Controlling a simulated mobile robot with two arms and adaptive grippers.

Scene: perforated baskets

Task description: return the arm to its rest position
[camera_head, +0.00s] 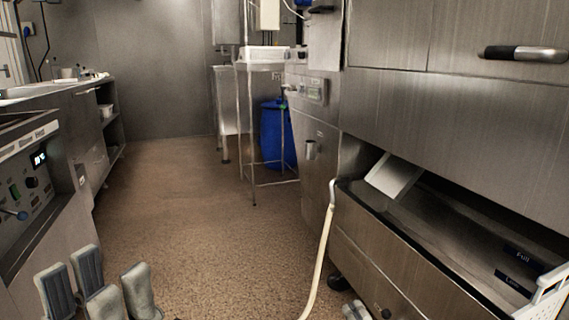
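My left gripper (97,284) is at the bottom left of the head view, in front of the control-panel unit. Its grey padded fingers point up and stand apart, with nothing seen between them. The lower part of this gripper and its arm are cut off by the bottom edge. Of my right gripper (356,311), only grey tips show at the bottom edge, below the steel basin. Whether it is open or shut is hidden.
A steel basin (385,237) with a white perforated basket (546,296) at its edge stands on the right. A pale hose (322,250) hangs beside it. A control-panel unit (32,190) is on the left. A blue barrel (272,135) stands behind. The brown floor (190,215) between is clear.

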